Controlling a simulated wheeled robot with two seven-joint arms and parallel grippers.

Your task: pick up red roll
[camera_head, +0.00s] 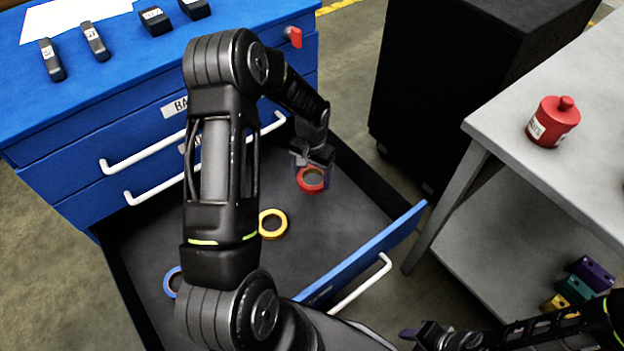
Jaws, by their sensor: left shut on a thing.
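The red roll (311,187) is a ring in the open bottom drawer, near its back right side. My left gripper (312,168) reaches down from above and is shut on the red roll's upper edge. Whether the roll touches the drawer floor or hangs just above it, I cannot tell. The gripper hides part of the roll's far rim. My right gripper (408,333) is low in the picture, outside the drawer front, and its fingers are too small and dark to read.
A yellow roll (272,224) and a partly hidden blue roll (173,282) lie in the drawer (340,225). The blue cabinet (110,100) carries several dark tools. A grey table (590,100) at the right holds a red canister (553,121). A black cabinet (450,90) stands behind.

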